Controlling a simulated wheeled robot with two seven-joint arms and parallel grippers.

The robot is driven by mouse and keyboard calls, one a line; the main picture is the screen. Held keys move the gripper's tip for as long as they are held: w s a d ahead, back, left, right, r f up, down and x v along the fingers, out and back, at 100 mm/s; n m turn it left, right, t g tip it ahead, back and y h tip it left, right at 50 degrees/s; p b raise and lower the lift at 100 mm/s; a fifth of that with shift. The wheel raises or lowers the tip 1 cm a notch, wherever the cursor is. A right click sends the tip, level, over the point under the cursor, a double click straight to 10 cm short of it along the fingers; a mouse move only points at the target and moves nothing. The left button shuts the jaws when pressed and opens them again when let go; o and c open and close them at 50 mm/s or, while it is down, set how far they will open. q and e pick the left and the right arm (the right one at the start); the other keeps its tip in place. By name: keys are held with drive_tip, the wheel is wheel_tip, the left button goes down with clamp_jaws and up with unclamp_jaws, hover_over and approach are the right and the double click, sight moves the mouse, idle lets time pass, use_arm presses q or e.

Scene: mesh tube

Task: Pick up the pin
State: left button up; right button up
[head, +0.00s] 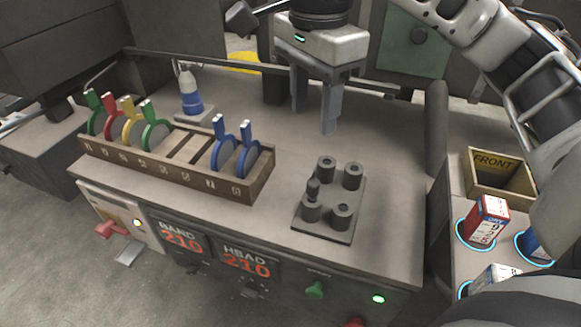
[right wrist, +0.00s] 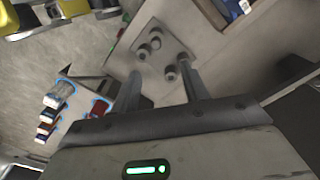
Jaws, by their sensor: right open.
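A dark square plate (head: 325,232) with several short round posts lies on the machine top. My right gripper (head: 314,122) is above and behind the plate, open and empty, fingers pointing down. In the right wrist view, the fingers (right wrist: 158,82) are apart and the plate (right wrist: 177,35) is beyond their tips. I cannot tell which post there has the pin. My left gripper is not in view.
A wooden rack (head: 255,190) with coloured discs stands left of the plate. A blue-and-white bottle (head: 190,100) is behind the rack. At right are an open FRONT box (head: 497,185) and a red-and-white box (head: 487,220). The top between rack and plate is clear.

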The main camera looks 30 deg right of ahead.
sight(313, 182)
drive_tip(key=f, duration=0.2)
drive_tip(key=s+f+b, duration=0.1)
drive_tip(key=f, duration=0.1)
wheel_tip(313, 182, down, 5)
drive_tip(key=shift+f, duration=0.6)
drive_tip(key=shift+d+f, duration=0.1)
drive_tip(key=shift+f, duration=2.3)
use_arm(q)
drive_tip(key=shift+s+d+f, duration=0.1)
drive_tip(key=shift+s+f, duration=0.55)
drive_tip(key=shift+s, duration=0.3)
use_arm(e)
clamp_jaws()
